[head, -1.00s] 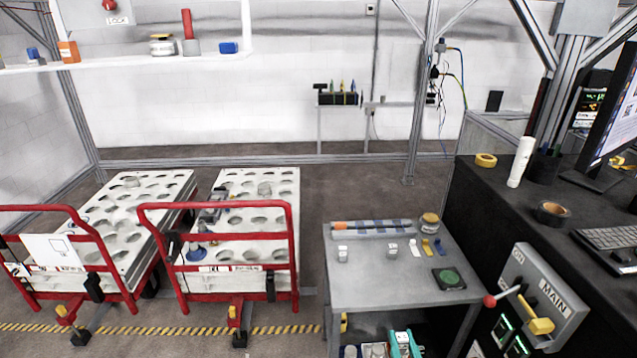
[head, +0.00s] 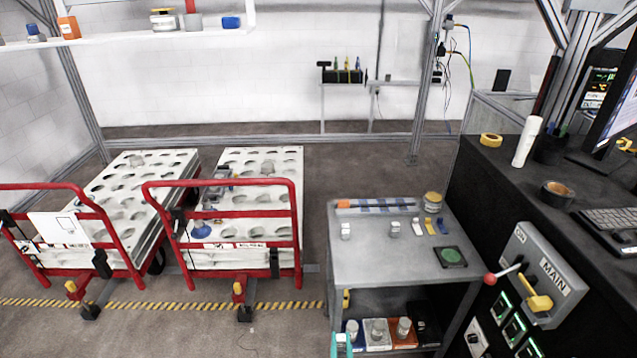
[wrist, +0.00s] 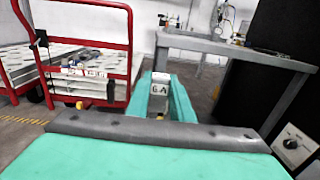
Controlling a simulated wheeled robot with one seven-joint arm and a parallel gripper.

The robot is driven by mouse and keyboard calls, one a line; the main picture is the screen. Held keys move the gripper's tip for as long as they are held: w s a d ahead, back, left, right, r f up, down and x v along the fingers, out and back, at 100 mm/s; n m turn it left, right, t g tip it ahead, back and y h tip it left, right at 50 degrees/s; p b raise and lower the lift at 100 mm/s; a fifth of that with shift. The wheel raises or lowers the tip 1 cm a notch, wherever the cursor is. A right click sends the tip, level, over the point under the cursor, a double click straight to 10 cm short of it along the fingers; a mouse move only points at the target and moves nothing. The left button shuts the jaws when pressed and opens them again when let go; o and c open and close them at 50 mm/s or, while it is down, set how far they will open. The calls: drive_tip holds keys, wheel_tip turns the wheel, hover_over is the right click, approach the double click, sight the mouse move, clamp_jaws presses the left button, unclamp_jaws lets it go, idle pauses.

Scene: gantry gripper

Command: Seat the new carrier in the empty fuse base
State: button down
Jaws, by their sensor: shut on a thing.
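My gripper (wrist: 161,100) has teal fingers and is shut on a small white block marked "6A" (wrist: 159,88), seemingly the new carrier, seen between the fingertips in the wrist view. In the head view only a sliver of teal (head: 343,346) shows at the bottom edge, left of the lower shelf, and the held block is hidden there. A grey panel marked MAIN (head: 522,265) with a red-knobbed lever stands at the right. Green-lit units (head: 515,328) sit below it. I cannot make out an empty fuse base in either view.
A grey cart (head: 365,262) carries small white blocks (head: 394,229), coloured tags, a jar (head: 433,202) and a green disc (head: 450,256). Its lower shelf holds jars on coloured boxes (head: 376,333). Red-railed trolleys (head: 218,185) stand left. Floor between trolley and cart is clear.

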drive_tip(key=s+a+f, duration=0.3)
drive_tip(key=f, duration=0.3)
drive_tip(key=s+a+f, duration=0.2)
drive_tip(key=f, duration=0.4)
drive_tip(key=shift+s+a+f, duration=0.25)
drive_tip(key=shift+s+a, duration=0.15)
drive_tip(key=shift+a, duration=0.25)
